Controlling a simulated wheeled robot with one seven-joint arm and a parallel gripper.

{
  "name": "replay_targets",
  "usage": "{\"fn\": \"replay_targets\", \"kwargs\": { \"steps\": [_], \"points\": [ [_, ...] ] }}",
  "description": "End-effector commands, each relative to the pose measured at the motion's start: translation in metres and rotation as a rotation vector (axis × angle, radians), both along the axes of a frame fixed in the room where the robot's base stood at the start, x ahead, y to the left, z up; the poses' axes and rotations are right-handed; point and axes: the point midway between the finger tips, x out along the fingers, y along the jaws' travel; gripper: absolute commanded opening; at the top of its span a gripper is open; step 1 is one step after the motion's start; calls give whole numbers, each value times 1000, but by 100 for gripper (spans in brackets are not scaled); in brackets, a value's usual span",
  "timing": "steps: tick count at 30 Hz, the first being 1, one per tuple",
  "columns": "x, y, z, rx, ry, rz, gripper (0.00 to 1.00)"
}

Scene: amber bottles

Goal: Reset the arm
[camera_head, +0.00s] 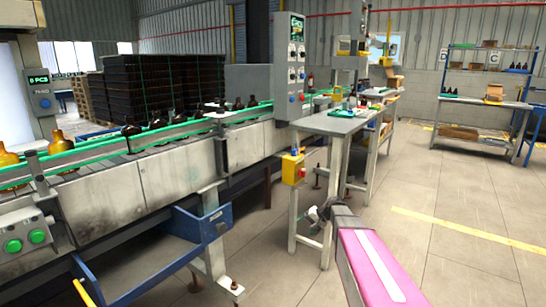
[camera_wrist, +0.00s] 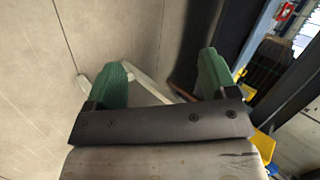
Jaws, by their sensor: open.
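My gripper (camera_wrist: 162,82) shows in the wrist view with its two green fingers spread wide apart. Nothing is between them, and bare floor and a pale metal leg or bar show behind. In the head view my pink arm link with a white stripe reaches up from the bottom right, ending near a small table's legs. The fingers are too small to make out there. Amber bottles (camera_head: 60,147) stand on the conveyor (camera_head: 150,150) at the left, well away from my arm. Darker bottles stand farther along it.
A grey workbench (camera_head: 340,122) with a yellow button box (camera_head: 293,169) stands just beyond my arm. A blue-framed tray (camera_head: 150,260) juts out below the conveyor. A shelved table (camera_head: 487,105) stands at the back right. The floor at right is clear.

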Motion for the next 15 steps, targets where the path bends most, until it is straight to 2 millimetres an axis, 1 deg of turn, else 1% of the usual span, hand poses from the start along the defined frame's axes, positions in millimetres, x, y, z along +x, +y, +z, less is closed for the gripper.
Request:
{"fn": "replay_targets", "kwargs": {
  "steps": [1,2,3,5,6,9,10,12,15],
  "points": [
    [-44,5,-3,-80,24,32,79],
    [-62,6,-7,-130,39,50,79],
    [-85,5,-11,-198,56,74,79],
    [-120,3,-15,-297,81,109,79],
    [-141,0,-18,-363,95,130,79],
    [-188,-9,-20,-514,124,178,79],
    [-200,-12,-19,-552,131,189,79],
    [-221,-18,-18,-633,142,213,79],
    [-240,-26,-16,-711,153,235,79]
  ]
}}
